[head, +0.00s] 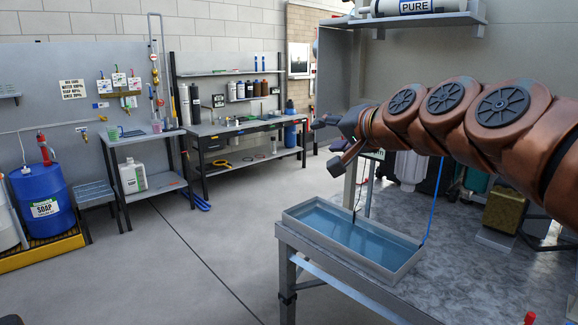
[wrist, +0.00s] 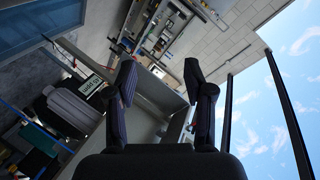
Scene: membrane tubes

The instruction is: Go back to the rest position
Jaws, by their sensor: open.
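My arm reaches in from the right in the head view, held up above the worktable. My gripper (head: 326,147) is at its left end, in the air above and behind the water tray. In the wrist view my gripper (wrist: 160,72) has its two dark fingers spread apart, with nothing between them. A white tube marked PURE (head: 415,6) lies on the upper shelf at the top right. A pale upright cylinder (head: 409,168) stands behind the table, partly hidden by my arm.
The shallow tray of blue water (head: 297,212) sits on the grey worktable (head: 440,285). A blue hose (head: 433,200) drops into its right corner. A brownish box (head: 503,212) stands at the table's right. Open floor (head: 200,260) lies left, with benches and a blue drum (head: 45,200) beyond.

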